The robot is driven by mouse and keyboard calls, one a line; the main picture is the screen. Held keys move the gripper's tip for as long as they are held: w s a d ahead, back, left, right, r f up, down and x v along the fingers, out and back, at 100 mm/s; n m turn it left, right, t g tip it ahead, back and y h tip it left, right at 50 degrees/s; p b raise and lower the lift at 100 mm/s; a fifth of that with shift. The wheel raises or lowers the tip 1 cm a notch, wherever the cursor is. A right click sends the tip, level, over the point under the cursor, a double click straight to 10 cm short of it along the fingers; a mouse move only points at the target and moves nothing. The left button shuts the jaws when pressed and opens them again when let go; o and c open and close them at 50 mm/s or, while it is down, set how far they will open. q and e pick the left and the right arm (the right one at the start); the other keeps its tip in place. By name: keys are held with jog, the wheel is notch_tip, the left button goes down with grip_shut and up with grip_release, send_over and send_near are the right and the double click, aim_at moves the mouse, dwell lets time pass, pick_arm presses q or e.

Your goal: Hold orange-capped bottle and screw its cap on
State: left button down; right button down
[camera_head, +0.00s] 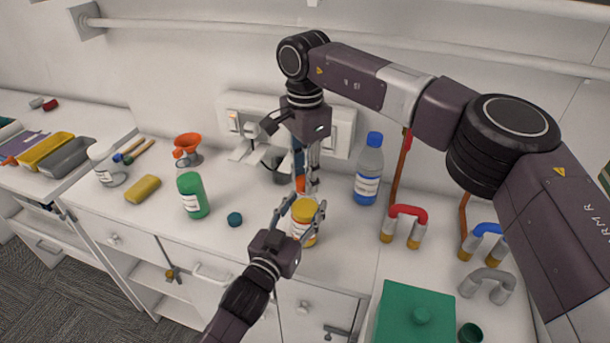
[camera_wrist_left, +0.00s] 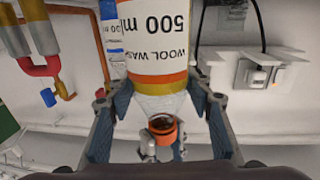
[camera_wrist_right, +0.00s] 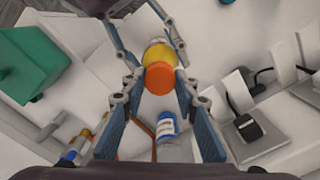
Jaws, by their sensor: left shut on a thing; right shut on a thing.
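The wool wash bottle (camera_head: 304,236) has a white label with yellow-orange bands and stands upright near the counter's front edge. My left gripper (camera_head: 303,214) is shut around its upper part. The left wrist view shows the bottle (camera_wrist_left: 155,65) inverted, between my fingers. The orange cap (camera_head: 300,184) is between the fingertips of my right gripper (camera_head: 305,182), which points down above the bottle. The cap (camera_wrist_right: 160,78) lines up roughly with the bottle in the right wrist view. Its dark open underside (camera_wrist_left: 163,131) shows in the left wrist view; I cannot tell whether it touches the neck.
A blue-capped bottle (camera_head: 369,170) stands back right, a green bottle (camera_head: 193,196) left, with a loose dark teal cap (camera_head: 235,219) between it and my left gripper. Pipe bends (camera_head: 404,222) and a green box (camera_head: 415,317) are at right. Wall sockets (camera_head: 338,135) are behind.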

jog(key=m, duration=2.4)
jog(key=shift+w, duration=0.1)
jog(key=m, duration=0.8)
jog(key=c, duration=1.4)
grip_release()
jog(key=shift+f, duration=0.1)
jog(key=shift+c, duration=0.2)
